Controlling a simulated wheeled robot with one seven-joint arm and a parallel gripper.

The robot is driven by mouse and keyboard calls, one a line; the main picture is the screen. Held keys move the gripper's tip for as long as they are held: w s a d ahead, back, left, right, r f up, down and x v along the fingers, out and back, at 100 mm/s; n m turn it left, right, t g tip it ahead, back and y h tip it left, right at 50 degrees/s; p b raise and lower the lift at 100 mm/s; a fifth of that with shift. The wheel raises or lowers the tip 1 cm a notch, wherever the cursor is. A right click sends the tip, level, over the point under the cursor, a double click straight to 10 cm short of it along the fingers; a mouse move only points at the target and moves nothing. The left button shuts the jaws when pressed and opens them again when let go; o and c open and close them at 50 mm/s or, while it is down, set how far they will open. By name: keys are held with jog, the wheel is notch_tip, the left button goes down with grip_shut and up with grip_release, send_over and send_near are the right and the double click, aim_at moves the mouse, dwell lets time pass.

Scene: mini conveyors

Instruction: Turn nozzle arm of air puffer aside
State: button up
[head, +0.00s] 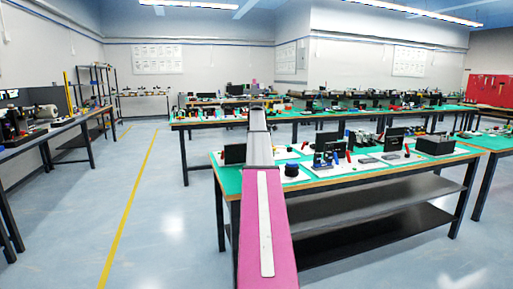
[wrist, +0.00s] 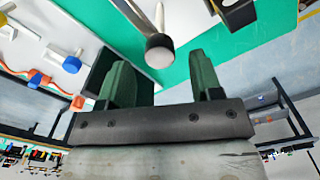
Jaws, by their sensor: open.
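In the wrist view, my gripper (wrist: 158,62) shows two dark green fingers set wide apart, open. A pale rod with a rounded, dark-rimmed end (wrist: 160,50) lies in the picture between the fingertips. It looks like the puffer's nozzle arm, but I cannot be sure. I see no finger touching it, and its depth relative to the fingers is unclear. In the head view, my own arm reaches over the near green-topped table (head: 330,178) and hides part of it. The puffer cannot be singled out there.
In the wrist view, a white board (wrist: 65,25) with blue knobs and an orange tube (wrist: 42,80) lies left. A black part (wrist: 238,12) is at the top right. In the head view, small devices crowd the near table, with a black box (head: 435,146) at its right.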

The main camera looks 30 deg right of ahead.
notch_tip(320, 180, up, 9)
jog(key=shift+f, duration=0.15)
dwell(0.6)
